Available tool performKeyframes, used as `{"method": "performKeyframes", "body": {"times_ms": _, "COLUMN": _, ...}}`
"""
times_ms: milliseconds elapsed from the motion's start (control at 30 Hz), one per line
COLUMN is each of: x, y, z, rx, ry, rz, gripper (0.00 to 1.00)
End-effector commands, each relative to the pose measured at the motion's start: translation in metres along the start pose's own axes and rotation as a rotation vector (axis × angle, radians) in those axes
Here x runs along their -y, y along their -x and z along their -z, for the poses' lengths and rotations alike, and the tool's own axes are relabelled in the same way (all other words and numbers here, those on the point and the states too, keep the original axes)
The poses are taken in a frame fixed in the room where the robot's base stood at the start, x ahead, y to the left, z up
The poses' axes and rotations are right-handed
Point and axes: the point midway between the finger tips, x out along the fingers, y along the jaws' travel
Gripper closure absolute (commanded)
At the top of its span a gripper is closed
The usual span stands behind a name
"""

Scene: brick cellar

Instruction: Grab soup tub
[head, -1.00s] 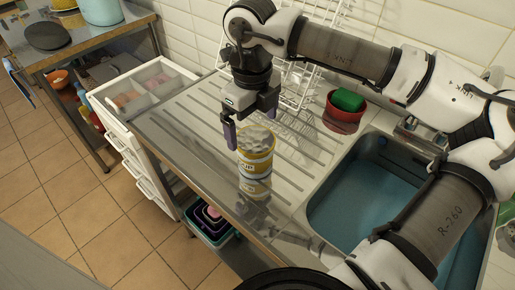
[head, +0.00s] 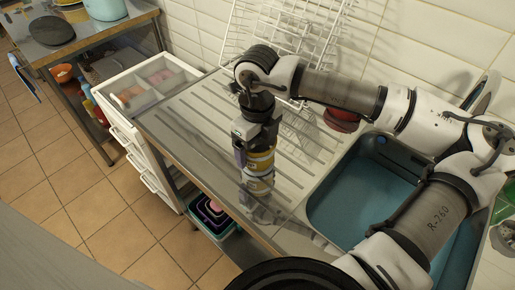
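The soup tub (head: 261,162) is a small yellow and white cylinder standing upright on the steel draining board, with its reflection below it. My gripper (head: 256,152) is directly above it and points down, with its fingers low at the tub's sides. The dark left finger shows beside the tub's left edge. The right finger is mostly hidden, and the gripper body covers the tub's top. I cannot tell whether the fingers press on the tub.
The blue sink basin (head: 360,195) lies to the right. A red bowl (head: 341,122) is partly hidden behind my arm. A white wire rack (head: 285,38) stands against the tiled wall. An open white drawer (head: 140,88) is at the left. The ribbed board (head: 190,125) left of the tub is clear.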

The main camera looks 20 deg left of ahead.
Motion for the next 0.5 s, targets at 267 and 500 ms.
{"method": "performKeyframes", "body": {"times_ms": 267, "x": 0.0001, "y": 0.0004, "z": 0.0, "rx": 0.0, "ry": 0.0, "rz": 0.0, "gripper": 0.48}}
{"method": "performKeyframes", "body": {"times_ms": 500, "x": 0.0002, "y": 0.0011, "z": -0.0002, "rx": 0.001, "ry": 0.0, "rz": 0.001, "gripper": 0.58}}
